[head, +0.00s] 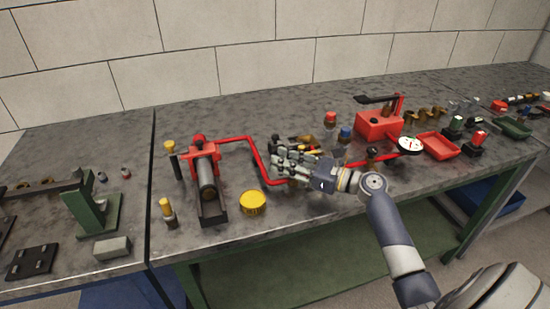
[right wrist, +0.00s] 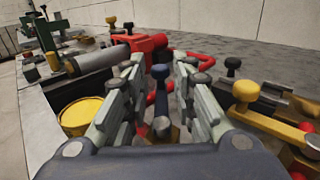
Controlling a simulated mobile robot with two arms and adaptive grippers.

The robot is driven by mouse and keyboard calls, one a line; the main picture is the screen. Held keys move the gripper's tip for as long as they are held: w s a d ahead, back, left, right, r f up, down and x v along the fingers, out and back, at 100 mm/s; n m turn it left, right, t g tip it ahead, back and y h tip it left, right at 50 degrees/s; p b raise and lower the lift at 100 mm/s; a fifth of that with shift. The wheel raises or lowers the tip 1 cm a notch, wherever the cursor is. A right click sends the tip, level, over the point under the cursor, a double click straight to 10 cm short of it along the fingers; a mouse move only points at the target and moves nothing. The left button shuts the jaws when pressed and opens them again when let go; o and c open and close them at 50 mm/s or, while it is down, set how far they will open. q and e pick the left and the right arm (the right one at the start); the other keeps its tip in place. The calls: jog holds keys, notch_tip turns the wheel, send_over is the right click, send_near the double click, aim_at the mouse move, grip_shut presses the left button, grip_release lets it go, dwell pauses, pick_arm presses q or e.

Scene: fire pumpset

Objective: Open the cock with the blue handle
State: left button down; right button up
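The cock with the dark blue handle (right wrist: 160,72) stands between the two fingers of my right gripper in the right wrist view. Its handle top is upright, and its lower part merges with metal parts below. My right gripper (head: 281,163) is over the middle of the workbench in the head view, where its fingers hide this cock. The fingers are apart, with visible gaps on both sides of the blue handle, so it is not clamped. My left gripper is not in either view.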

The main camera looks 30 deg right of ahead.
jog(key=v, duration=0.9)
jog(key=shift+c, duration=0.6)
